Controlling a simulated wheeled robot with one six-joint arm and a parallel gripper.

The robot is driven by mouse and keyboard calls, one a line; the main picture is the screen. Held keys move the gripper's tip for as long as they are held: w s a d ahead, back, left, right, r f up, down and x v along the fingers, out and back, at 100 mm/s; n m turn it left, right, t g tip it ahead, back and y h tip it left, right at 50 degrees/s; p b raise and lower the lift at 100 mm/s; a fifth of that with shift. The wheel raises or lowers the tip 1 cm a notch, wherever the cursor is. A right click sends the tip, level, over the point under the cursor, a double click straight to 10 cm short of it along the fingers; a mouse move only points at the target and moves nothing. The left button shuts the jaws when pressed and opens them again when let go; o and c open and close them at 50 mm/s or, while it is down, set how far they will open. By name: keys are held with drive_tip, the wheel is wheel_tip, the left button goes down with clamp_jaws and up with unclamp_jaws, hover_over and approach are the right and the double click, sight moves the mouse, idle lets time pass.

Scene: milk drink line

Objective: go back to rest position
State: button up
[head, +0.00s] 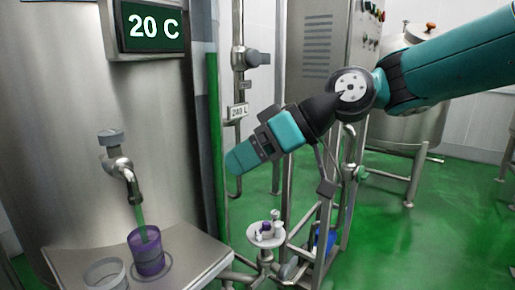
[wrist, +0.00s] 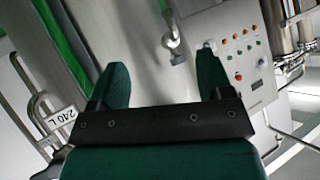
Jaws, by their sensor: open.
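My gripper (head: 240,160) is in mid-air in the head view, right of the big steel tank and above the green floor. Its teal fingers point down and left. In the wrist view its two fingers (wrist: 162,80) stand wide apart with nothing between them. The gripper is open and empty, clear of the tap and cups. My arm reaches in from the upper right.
A purple cup (head: 148,252) stands under a tap (head: 120,168), with a green streak between them. A grey cup (head: 105,274) is beside it on a steel shelf (head: 200,258). A small round stand (head: 266,243) holds small items. Pipes stand close below my gripper.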

drive_tip(key=s+d+f+m+h, duration=0.3)
drive_tip(key=s+d+f+h, duration=0.15)
drive_tip(key=s+d, duration=0.5)
drive_tip(key=s+d+f+m+h, duration=0.3)
drive_tip(key=s+d+f, duration=0.2)
drive_tip(key=s+d, duration=0.4)
wheel_tip(320, 180, up, 15)
drive_tip(key=a+p, duration=0.1)
drive_tip(key=p, duration=1.4)
drive_tip(key=shift+s+a+f+g, duration=0.2)
drive_tip(key=shift+s+g, duration=0.2)
